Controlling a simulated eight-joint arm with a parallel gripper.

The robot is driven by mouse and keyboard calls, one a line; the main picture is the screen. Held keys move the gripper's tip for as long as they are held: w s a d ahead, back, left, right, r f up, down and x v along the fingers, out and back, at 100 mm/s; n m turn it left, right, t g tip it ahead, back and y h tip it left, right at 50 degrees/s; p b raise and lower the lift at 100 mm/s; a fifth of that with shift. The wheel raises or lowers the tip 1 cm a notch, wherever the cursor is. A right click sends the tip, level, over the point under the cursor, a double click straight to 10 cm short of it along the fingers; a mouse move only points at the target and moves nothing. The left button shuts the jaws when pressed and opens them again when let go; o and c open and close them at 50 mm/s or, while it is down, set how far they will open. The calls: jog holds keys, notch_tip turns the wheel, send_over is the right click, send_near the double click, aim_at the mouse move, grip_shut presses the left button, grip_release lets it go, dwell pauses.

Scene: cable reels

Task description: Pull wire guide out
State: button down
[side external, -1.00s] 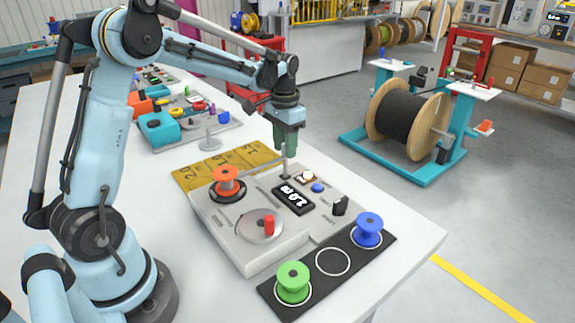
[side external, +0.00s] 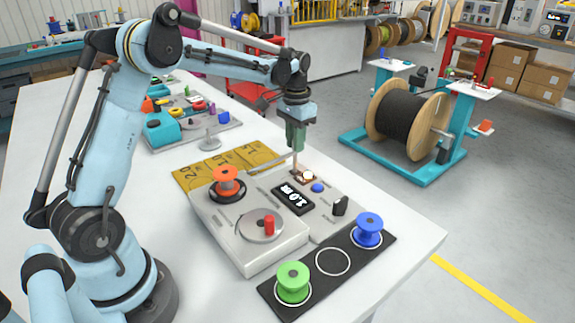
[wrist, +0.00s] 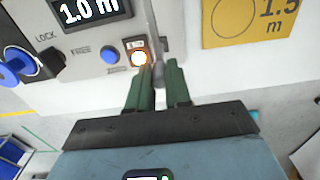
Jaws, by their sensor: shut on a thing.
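The wire guide (side external: 270,163) is a thin grey rod running from near the orange reel (side external: 227,182) along the back of the grey machine (side external: 262,205). In the wrist view, its rounded grey end (wrist: 158,76) sits between the two green fingers. My gripper (side external: 296,167) points down over the machine's back right part and is shut on that rod end. It also shows in the wrist view (wrist: 159,74), beside a lit button (wrist: 139,58). The display (wrist: 90,10) reads 1.0 m. The far end of the rod is unclear.
A green reel (side external: 293,283) and a blue reel (side external: 368,230) stand on a black strip, with an empty ring between them. A yellow length mat (side external: 215,168) lies behind the machine. A red crank knob (side external: 269,225) rises from the front disc.

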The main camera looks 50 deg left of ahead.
jog(key=c, duration=1.1)
grip_release()
jog(key=shift+r, duration=3.5)
